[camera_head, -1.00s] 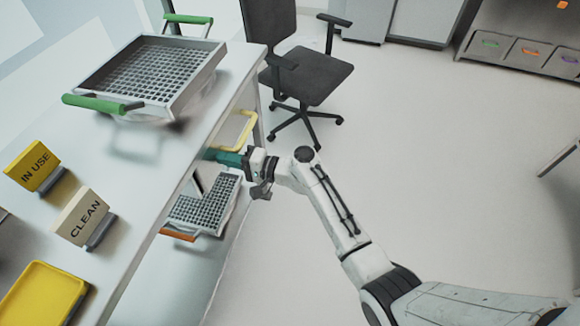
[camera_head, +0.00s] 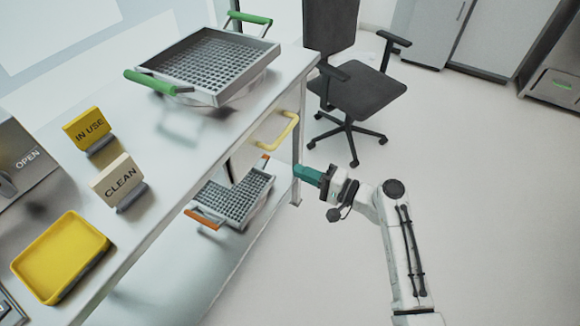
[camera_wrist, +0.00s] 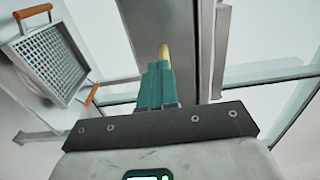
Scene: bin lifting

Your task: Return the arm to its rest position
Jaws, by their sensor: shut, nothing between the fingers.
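My gripper (camera_head: 302,174) has teal fingers and is shut with nothing in it. In the head view it is in the open, just right of the bench's front edge and leg, with my white arm reaching up from the lower right. In the wrist view, my gripper (camera_wrist: 164,64) shows its teal fingers together, pointing at the bench frame. The yellow handle (camera_head: 279,131) on the bench edge is above and left of the fingers. In the wrist view, yellow (camera_wrist: 164,50) shows just beyond the fingertips; I cannot tell the gap between them.
A basket with orange handles (camera_head: 237,202) is on the lower shelf, and a green-handled basket (camera_head: 214,62) on the bench top (camera_head: 176,140). IN USE and CLEAN signs (camera_head: 119,182) and a yellow tray (camera_head: 60,256) are there too. A black chair (camera_head: 356,92) stands behind. Floor on the right is clear.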

